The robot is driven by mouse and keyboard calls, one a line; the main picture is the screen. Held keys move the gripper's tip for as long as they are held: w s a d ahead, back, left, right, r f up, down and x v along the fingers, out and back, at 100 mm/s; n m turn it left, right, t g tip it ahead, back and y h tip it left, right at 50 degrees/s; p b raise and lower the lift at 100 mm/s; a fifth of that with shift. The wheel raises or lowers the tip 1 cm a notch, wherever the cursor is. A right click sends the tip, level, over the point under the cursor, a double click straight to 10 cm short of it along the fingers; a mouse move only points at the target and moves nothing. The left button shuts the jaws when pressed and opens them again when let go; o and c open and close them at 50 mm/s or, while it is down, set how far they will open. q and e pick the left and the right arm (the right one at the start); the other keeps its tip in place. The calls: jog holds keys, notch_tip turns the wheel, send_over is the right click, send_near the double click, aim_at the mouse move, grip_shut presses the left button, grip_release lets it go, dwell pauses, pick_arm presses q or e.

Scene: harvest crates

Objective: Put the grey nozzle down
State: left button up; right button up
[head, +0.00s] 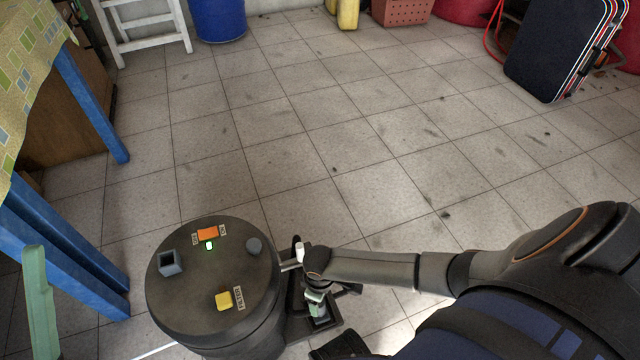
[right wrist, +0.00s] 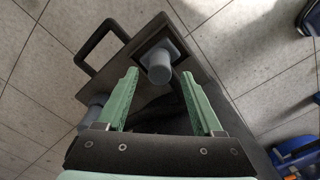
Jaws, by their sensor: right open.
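In the right wrist view a short blue-grey cylinder, which looks like the grey nozzle (right wrist: 158,66), stands in a square holder on a dark plate (right wrist: 130,78). My right gripper (right wrist: 159,74) is open, with its two green fingers apart. The nozzle shows between and just beyond the fingertips, and I cannot tell whether they touch. In the head view my right gripper (head: 317,306) is low beside a round dark drum, over a dark frame (head: 328,334). My wrist hides most of what is under it there.
The drum (head: 185,310) has a hollow square box (head: 170,264), an orange switch (head: 207,233), a grey knob (head: 254,246) and a yellow block (head: 223,301) on top. A blue-legged table (head: 92,105) stands left. A dark suitcase (head: 560,50) is at back right. The middle floor is clear.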

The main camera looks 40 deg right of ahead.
notch_tip(320, 180, up, 8)
jog(key=p, duration=0.3)
jog(key=shift+f, duration=0.25)
pick_arm(q)
jog(key=shift+m+t, duration=0.3)
jog(key=r, duration=0.3)
jog(key=r+p, duration=0.1)
jog(key=r, duration=0.1)
jog(key=shift+s+a+r, duration=0.1)
jog(key=shift+a+r, duration=0.15)
jog(key=shift+a, duration=0.15)
pick_arm(e)
jog(key=shift+r, duration=0.65)
pick_arm(q)
jog(key=shift+d+f, duration=0.1)
jog(key=shift+f, duration=0.05)
pick_arm(e)
jog(key=shift+c, duration=0.3)
